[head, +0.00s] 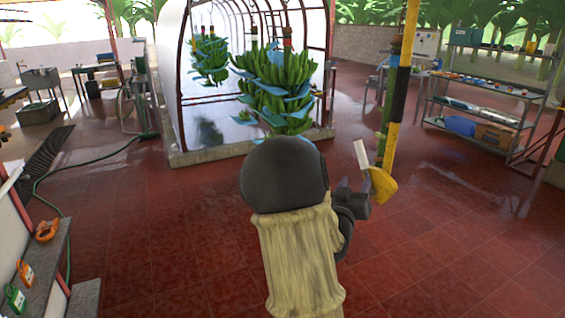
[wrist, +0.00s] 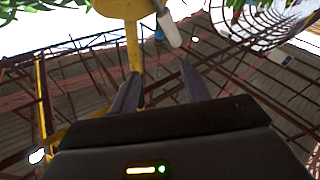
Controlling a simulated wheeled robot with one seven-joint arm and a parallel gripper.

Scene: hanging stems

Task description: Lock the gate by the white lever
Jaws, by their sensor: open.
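The white lever (head: 361,154) stands up, slightly tilted, beside a yellow bracket (head: 382,185) at the foot of a yellow-and-black striped post (head: 400,85). In the wrist view the lever (wrist: 169,27) hangs into the top of the picture, right of a yellow bar (wrist: 133,45). My gripper (wrist: 158,70) is open and empty, its two dark fingers pointing toward the lever and bar. The lever's end appears just beyond the fingertips, nearer the right finger; contact cannot be told. In the head view my arm partly hides my gripper (head: 364,184), close by the bracket.
A metal shelf (head: 480,105) stands at the right. A green hose (head: 95,158) lies on the left floor. The red tiled floor (head: 450,240) at the right front is clear.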

